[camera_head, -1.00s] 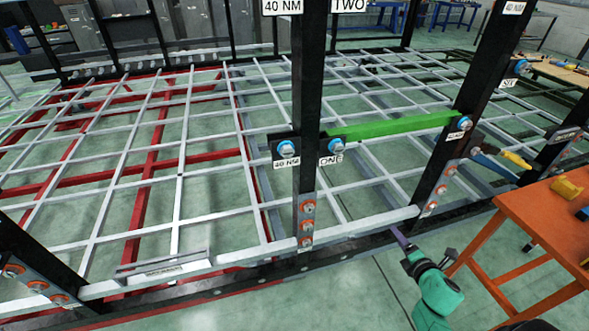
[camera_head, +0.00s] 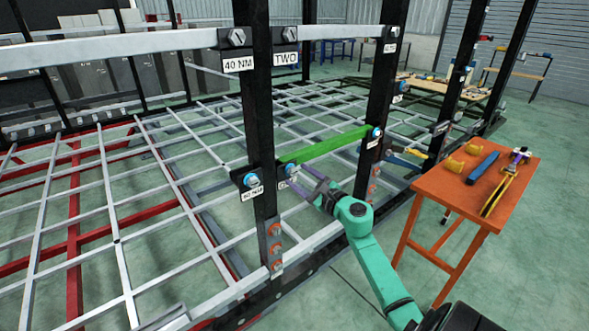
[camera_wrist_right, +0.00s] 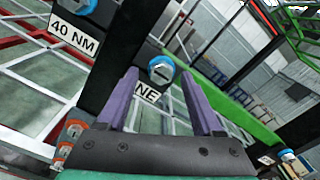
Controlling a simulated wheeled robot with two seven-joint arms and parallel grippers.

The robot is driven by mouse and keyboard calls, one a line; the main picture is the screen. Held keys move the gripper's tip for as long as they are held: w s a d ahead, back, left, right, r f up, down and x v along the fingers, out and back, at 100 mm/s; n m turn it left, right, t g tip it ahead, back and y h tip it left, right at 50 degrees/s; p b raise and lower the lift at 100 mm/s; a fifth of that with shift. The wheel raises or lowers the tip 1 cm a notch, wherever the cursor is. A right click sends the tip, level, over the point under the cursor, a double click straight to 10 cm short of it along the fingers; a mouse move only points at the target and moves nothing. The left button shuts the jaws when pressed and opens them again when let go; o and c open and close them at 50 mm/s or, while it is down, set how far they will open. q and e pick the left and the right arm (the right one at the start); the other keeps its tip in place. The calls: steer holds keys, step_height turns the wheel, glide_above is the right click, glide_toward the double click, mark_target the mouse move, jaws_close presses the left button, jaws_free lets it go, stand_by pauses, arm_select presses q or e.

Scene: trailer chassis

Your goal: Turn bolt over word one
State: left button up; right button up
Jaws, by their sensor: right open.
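The blue-ringed bolt over word ONE (camera_head: 290,169) sits at the left end of the green bar, on the black post. In the right wrist view the bolt (camera_wrist_right: 161,69) has a blue ring and a grey head. Its white label (camera_wrist_right: 148,94) shows only "NE", with the first letter hidden behind a finger. My right gripper (camera_head: 305,181) is open, its purple fingers pointing at the bolt. In the wrist view the fingertips stand on either side of the bolt, apart from it. I cannot tell the exact gap in depth. My left gripper is not in view.
Another blue-ringed bolt (camera_head: 251,180) with a 40 NM label sits just left on the post. The green bar (camera_head: 325,145) runs right to a second post (camera_head: 383,90). An orange table (camera_head: 450,190) with tools stands at right. Green floor is open in front.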

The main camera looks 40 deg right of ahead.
mark_target(293, 172)
steer(key=shift+w+d+f, duration=0.1)
steer(key=shift+w+d, duration=0.1)
steer(key=shift+w, duration=1)
steer(key=shift+w+d+f, duration=0.1)
steer(key=shift+w, duration=0.05)
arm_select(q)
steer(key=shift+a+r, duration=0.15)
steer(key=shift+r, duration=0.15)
arm_select(e)
jaws_close()
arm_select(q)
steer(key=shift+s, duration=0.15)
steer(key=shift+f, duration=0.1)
arm_select(e)
steer(key=shift+m, duration=0.4)
